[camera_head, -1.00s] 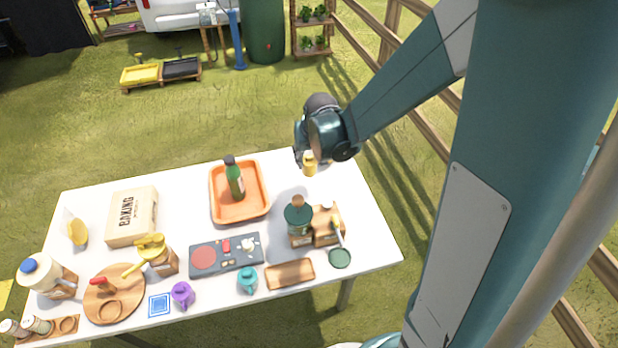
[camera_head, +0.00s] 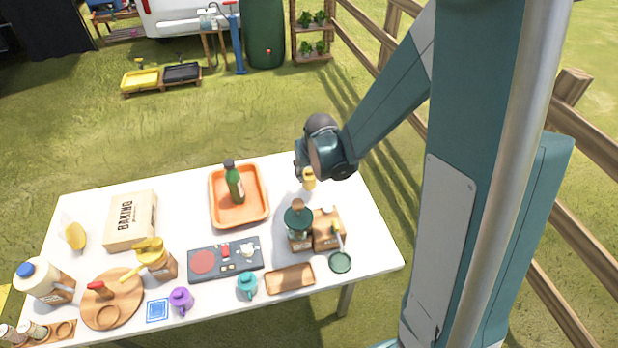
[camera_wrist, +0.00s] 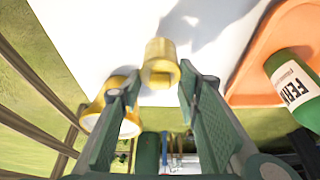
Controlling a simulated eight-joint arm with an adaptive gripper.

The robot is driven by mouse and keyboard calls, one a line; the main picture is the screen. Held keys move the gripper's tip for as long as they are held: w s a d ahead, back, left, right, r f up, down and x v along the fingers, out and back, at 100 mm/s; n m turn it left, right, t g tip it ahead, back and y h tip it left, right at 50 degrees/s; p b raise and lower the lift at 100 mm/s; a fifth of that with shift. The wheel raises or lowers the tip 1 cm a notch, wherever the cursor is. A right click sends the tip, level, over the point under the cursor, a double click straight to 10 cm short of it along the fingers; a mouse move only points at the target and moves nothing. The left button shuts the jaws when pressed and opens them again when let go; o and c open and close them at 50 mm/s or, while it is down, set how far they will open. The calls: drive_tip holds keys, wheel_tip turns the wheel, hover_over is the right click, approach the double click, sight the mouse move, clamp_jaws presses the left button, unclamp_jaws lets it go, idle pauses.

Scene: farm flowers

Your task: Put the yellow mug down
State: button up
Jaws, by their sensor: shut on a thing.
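The yellow mug (camera_head: 309,180) is under my gripper (camera_head: 304,175), over the far right part of the white table. My gripper is shut on it. In the wrist view the mug (camera_wrist: 161,62) shows between the fingertips of my gripper (camera_wrist: 158,88), with a squarish part facing the camera. A shadow lies on the white tabletop beside it. I cannot tell whether the mug touches the table. A second yellow thing (camera_wrist: 92,112) is partly hidden behind the left finger in the wrist view; I cannot tell what it is.
An orange tray (camera_head: 255,219) with a green bottle (camera_head: 235,185) stands left of the mug. A dark green grinder (camera_head: 298,222) and wooden holder (camera_head: 327,228) stand nearer. A teal mug (camera_head: 247,285) and purple mug (camera_head: 181,299) are near the front edge. Bare tabletop (camera_head: 365,225) lies at right.

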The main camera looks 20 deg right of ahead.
drive_tip(key=shift+f, duration=1.7)
drive_tip(key=shift+f+b, duration=0.1)
drive_tip(key=shift+b, duration=0.3)
drive_tip(key=o, duration=1.2)
drive_tip(key=shift+c, duration=0.2)
drive_tip(key=shift+r, duration=0.25)
drive_tip(key=p+v, duration=0.2)
drive_tip(key=v, duration=0.9)
drive_tip(key=shift+s+r, duration=0.25)
drive_tip(key=shift+r, duration=0.05)
drive_tip(key=shift+r, duration=0.1)
